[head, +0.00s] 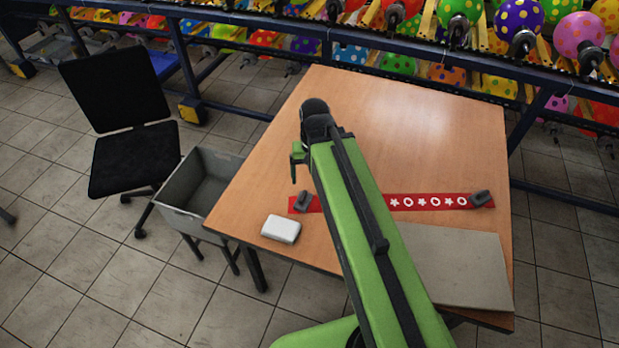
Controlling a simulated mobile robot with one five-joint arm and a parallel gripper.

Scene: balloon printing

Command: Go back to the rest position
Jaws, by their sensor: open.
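My green and black arm reaches up over the wooden table (420,120) from the bottom of the head view. My gripper (294,170) hangs at its far end, above the left part of the table. Its jaws are open, and I see nothing between them. They show small and partly side-on, and the arm's black end hides some of the wrist.
A red strip with white marks (430,202) lies across the table under dark weights (481,198). A white block (281,229) and a grey board (458,266) lie nearer. A grey bin (196,226) and black chair (122,120) stand left. A balloon rack (380,40) runs behind.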

